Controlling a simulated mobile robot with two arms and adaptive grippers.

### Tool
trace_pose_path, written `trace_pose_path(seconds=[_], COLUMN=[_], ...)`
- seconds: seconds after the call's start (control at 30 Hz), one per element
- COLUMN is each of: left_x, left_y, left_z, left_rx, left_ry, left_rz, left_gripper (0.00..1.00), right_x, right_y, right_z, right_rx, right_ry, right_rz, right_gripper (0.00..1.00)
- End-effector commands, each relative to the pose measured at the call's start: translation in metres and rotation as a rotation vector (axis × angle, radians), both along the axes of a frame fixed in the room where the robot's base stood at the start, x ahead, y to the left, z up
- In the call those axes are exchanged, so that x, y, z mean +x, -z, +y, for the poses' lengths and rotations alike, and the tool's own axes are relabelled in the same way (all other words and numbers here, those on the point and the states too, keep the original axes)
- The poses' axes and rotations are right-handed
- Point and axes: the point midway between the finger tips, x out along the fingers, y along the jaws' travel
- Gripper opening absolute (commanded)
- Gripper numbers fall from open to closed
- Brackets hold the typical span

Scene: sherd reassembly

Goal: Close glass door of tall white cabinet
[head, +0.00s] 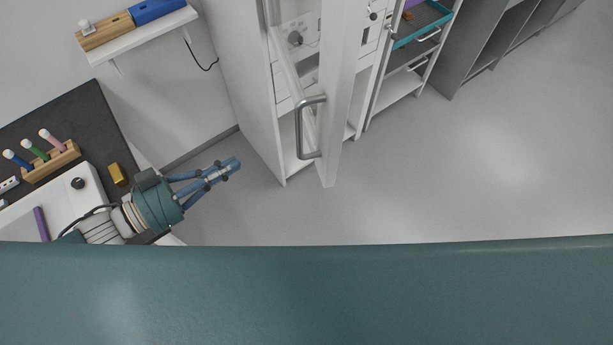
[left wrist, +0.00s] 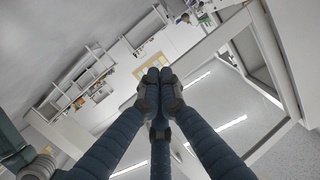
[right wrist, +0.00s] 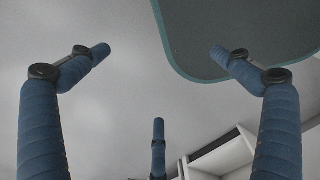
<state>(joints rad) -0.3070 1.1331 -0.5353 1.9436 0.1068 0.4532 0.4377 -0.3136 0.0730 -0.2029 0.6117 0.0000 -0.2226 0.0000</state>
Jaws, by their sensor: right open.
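The tall white cabinet (head: 238,75) stands at the top centre of the head view. Its glass door (head: 342,85) stands open, swung out from the front and seen nearly edge-on. A grey bar handle (head: 300,130) is on the door near its outer edge. My left gripper (head: 232,165) is left of the handle and apart from the door. Its blue fingers are together in the left wrist view (left wrist: 158,75), with nothing seen between them. My right gripper (right wrist: 158,75) is spread open and empty in the right wrist view; it is not seen in the head view.
A drawer cart (head: 415,50) with a teal-edged top stands right of the cabinet, then grey shelving (head: 495,45). A wall shelf (head: 145,32) is at upper left. A bench with a wooden peg rack (head: 50,162) is at far left. Floor (head: 440,170) right of the door is clear.

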Motion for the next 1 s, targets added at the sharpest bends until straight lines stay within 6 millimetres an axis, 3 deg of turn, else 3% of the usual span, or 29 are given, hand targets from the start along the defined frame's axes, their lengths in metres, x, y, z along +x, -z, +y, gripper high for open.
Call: trace_pose_path(seconds=[0.1, 0.2, 0.3, 0.47, 0.63, 1.0], left_x=[-0.049, -0.077, -0.091, -0.090, -0.080, -0.060], left_y=[-0.050, -0.076, -0.090, -0.094, -0.097, -0.097], left_z=[-0.018, -0.025, -0.028, -0.041, -0.072, -0.142], left_rx=[-0.094, -0.152, -0.184, -0.194, -0.196, -0.192], left_ry=[0.198, 0.297, 0.343, 0.353, 0.352, 0.351], left_rz=[0.005, 0.023, 0.034, 0.033, 0.029, 0.032], left_gripper=[0.00, 0.00, 0.00, 0.00, 0.00, 0.00], right_x=[0.025, 0.037, 0.038, 0.023, 0.008, 0.016], right_y=[0.000, 0.000, 0.000, 0.000, -0.006, -0.034], right_z=[-0.002, -0.003, -0.005, -0.008, -0.009, -0.008], right_rx=[-0.001, -0.001, -0.004, -0.007, -0.010, -0.008], right_ry=[-0.001, -0.001, 0.001, 0.001, 0.001, 0.001], right_rz=[-0.035, -0.053, -0.053, -0.032, -0.010, -0.022], right_gripper=[1.00, 1.00, 1.00, 1.00, 1.00, 1.00])
